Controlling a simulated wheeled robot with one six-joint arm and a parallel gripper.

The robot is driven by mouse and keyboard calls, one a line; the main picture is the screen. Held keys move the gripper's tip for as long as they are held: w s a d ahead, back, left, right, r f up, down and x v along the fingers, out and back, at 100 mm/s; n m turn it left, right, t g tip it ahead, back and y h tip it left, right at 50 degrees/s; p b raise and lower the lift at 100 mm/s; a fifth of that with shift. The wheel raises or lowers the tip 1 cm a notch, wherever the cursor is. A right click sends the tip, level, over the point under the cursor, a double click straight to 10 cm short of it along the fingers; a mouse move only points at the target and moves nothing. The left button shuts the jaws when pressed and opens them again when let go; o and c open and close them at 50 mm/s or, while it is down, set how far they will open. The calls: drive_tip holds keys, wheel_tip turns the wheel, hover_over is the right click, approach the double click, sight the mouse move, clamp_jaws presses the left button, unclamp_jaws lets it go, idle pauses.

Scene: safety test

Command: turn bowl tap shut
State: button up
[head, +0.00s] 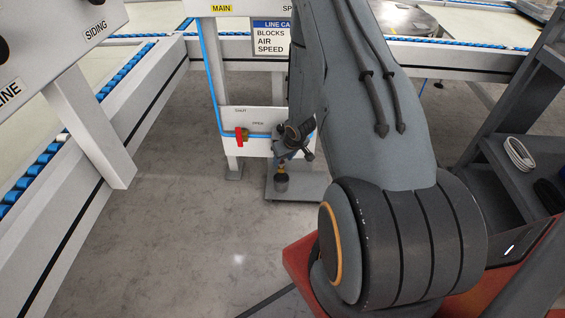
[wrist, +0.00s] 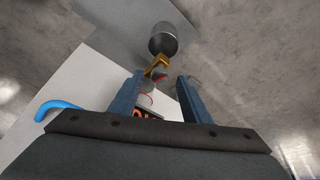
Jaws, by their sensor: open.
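A grey cylindrical bowl (wrist: 163,40) shows at the top of the wrist view, with a brass piece (wrist: 157,65) at its near end that looks like the bowl tap. My gripper (wrist: 160,75) is open, its two blue-grey fingers on either side of the line to the brass piece; I cannot tell whether they touch it. A small red mark and part of an orange-lettered label show between the fingers. In the head view, the dark bowl (head: 281,184) with an amber band hangs below my gripper (head: 290,148), in front of the white panel. The brass piece is not clear there.
A red handle (head: 241,134) is on the low white panel (head: 232,119) marked SHUT and OPEN, fed by a blue pipe (head: 206,75). A conveyor frame (head: 100,150) runs at the left; a grey shelf (head: 510,160) stands at the right. The floor in front is clear.

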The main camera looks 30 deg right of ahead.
drive_tip(key=shift+x, duration=0.85)
